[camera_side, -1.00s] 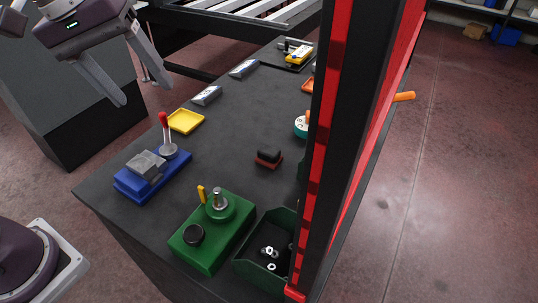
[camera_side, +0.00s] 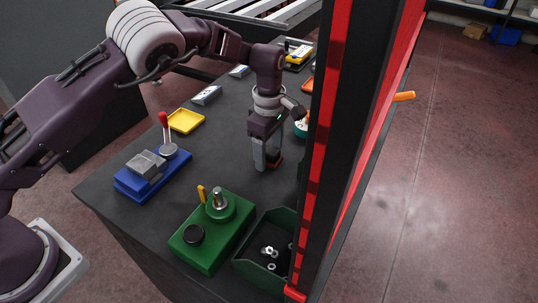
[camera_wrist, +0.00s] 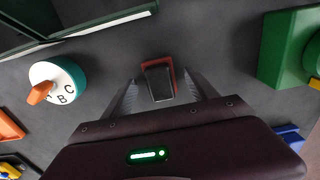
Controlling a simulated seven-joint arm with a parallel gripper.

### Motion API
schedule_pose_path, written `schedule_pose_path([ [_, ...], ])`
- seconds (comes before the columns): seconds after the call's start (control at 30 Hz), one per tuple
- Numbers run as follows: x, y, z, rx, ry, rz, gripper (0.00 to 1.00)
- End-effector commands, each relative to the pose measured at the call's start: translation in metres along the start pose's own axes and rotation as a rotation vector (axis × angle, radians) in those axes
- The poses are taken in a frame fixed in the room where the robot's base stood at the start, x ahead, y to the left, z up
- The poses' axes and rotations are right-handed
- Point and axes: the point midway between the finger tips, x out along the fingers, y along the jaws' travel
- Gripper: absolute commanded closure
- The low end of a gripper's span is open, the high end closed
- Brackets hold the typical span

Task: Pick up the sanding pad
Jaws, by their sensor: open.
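The sanding pad is a small block with a black top and a reddish-brown base. In the wrist view the sanding pad (camera_wrist: 159,82) lies on the dark table between and just beyond the two fingers of my gripper (camera_wrist: 160,93). In the side view my gripper (camera_side: 267,166) points down at the pad, with its fingers low near the table. The pad (camera_side: 276,159) shows there only in part, behind the fingers. The gripper is open; in the wrist view a gap shows on each side of the pad.
A green fixture (camera_side: 212,232) and a dark green bin (camera_side: 262,262) with nuts stand in front. A blue clamp block (camera_side: 152,175) and yellow tray (camera_side: 185,121) are to the left. A teal-and-white dial (camera_wrist: 57,82) and a red-and-black post (camera_side: 335,140) are close by on the right side.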

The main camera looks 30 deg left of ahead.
Motion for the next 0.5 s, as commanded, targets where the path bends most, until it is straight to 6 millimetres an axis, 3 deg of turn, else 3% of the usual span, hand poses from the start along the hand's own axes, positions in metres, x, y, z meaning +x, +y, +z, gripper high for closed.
schedule_pose_path([
  [0.23, 0.0038, -0.0001, -0.0002, 0.000, 0.000, 0.000, 0.33],
  [0.5, 0.0035, -0.0001, -0.0002, 0.001, 0.000, 0.000, 0.86],
])
